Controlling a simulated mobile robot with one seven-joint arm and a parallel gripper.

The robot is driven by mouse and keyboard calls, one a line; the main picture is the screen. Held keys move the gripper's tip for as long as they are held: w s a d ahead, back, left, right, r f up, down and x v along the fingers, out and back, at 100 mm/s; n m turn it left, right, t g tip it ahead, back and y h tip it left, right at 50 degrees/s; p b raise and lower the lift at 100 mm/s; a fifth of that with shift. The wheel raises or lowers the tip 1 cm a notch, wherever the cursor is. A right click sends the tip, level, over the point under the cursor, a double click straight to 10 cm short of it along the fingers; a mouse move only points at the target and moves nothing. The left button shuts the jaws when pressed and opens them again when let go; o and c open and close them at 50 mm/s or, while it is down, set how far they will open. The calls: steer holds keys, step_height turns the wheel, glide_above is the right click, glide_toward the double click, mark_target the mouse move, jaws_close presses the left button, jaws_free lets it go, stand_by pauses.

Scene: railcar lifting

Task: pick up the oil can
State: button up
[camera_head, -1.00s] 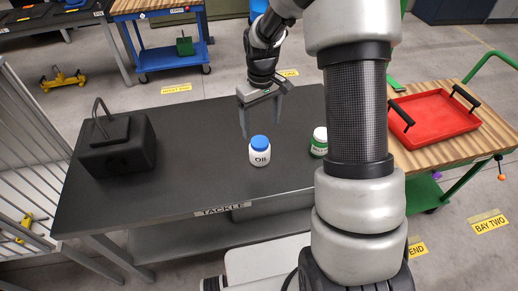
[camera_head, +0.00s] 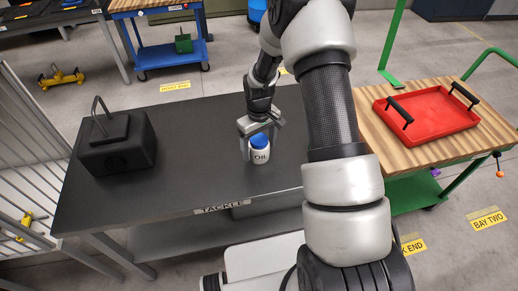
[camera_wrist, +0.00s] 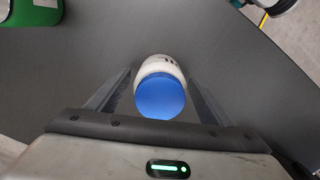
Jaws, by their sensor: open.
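The oil can (camera_head: 261,156) is a small white container with a blue lid and the letters "OIL". It stands upright on the dark table labelled TACKLE (camera_head: 190,165). My gripper (camera_head: 262,150) is open above and around it, with a finger on each side. In the wrist view the oil can (camera_wrist: 160,88) sits between the two open fingers (camera_wrist: 160,92), lid toward the camera. Gaps show on both sides of it, so the fingers look apart from it.
A black box-shaped weight with a handle (camera_head: 118,145) stands at the table's left. A green container (camera_wrist: 30,12) shows at the wrist view's upper left. A red tray (camera_head: 435,115) lies on a wooden-topped cart (camera_head: 375,140) at right. The table between weight and can is clear.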

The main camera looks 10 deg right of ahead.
steer(key=c, duration=1.4)
